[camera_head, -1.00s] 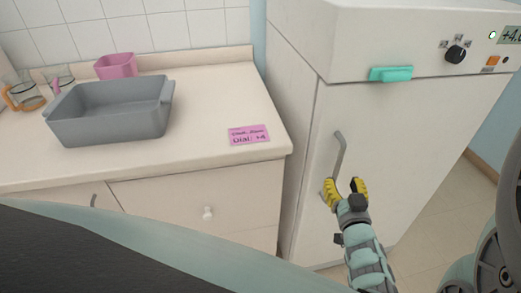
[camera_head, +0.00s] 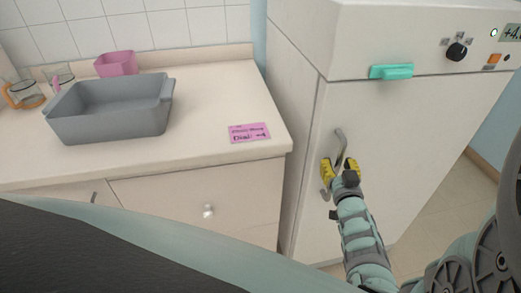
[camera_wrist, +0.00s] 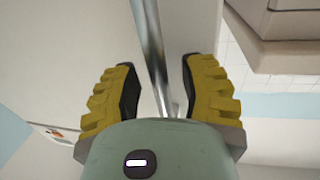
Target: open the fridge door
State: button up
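The white fridge door (camera_head: 415,130) is closed, its front flush with the cabinet. Its vertical grey metal handle (camera_head: 341,139) is near the door's left edge, and the lower part is partly hidden by my gripper. My gripper (camera_head: 339,168) has yellow ridged fingers and is at the lower half of the handle. In the wrist view, the handle (camera_wrist: 152,45) runs between the two open fingers (camera_wrist: 160,75), with a gap visible on each side. The fingers are not closed on it.
A teal latch-like piece (camera_head: 391,72) sits above the door, with a black dial (camera_head: 456,52) to its right. Left of the fridge, a counter (camera_head: 215,100) carries a grey tub (camera_head: 110,115), a pink container (camera_head: 116,64) and a pink note (camera_head: 249,133). Floor is clear at right.

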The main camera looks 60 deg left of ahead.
grip_shut()
jog(key=shift+d, duration=0.1)
dwell(0.3)
